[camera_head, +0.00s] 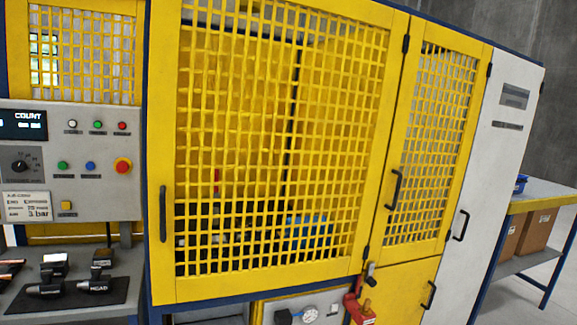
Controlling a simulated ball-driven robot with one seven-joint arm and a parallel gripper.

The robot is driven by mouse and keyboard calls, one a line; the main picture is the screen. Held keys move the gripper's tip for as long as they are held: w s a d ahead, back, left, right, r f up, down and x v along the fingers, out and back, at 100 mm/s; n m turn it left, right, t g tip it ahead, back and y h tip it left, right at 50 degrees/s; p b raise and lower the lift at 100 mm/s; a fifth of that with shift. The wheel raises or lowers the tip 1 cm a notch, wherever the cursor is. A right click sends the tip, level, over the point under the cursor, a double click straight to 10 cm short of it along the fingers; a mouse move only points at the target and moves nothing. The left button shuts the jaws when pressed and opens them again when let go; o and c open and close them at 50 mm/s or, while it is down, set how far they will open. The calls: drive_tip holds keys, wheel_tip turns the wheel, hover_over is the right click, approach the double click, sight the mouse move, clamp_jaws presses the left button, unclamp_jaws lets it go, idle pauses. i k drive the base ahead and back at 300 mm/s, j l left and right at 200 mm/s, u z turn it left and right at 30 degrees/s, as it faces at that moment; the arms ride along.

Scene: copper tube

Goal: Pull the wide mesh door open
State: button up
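The wide mesh door (275,288) fills the middle of the view. It has a yellow frame and a yellow square grid, and it looks shut against the machine. Its dark vertical bar handle (163,214) is on the left side of the frame, in the lower half. Dark hinges (405,43) show along its right edge. Through the grid I see yellow panels, a dark vertical post and a blue item (307,230) low inside. My gripper is not in view, and nothing touches the handle.
A control panel (70,150) with buttons is at the left, above a shelf (60,310) with dark tool parts. A narrow mesh door (432,150) is on the right. A table (540,195) stands far right.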

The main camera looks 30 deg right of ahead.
sight(165, 26)
drive_tip(key=i+u, duration=0.1)
drive_tip(key=i, duration=0.35)
drive_tip(key=i+l+u, duration=0.1)
drive_tip(key=i, duration=0.35)
drive_tip(key=i+l+u, duration=0.1)
drive_tip(key=i, duration=0.35)
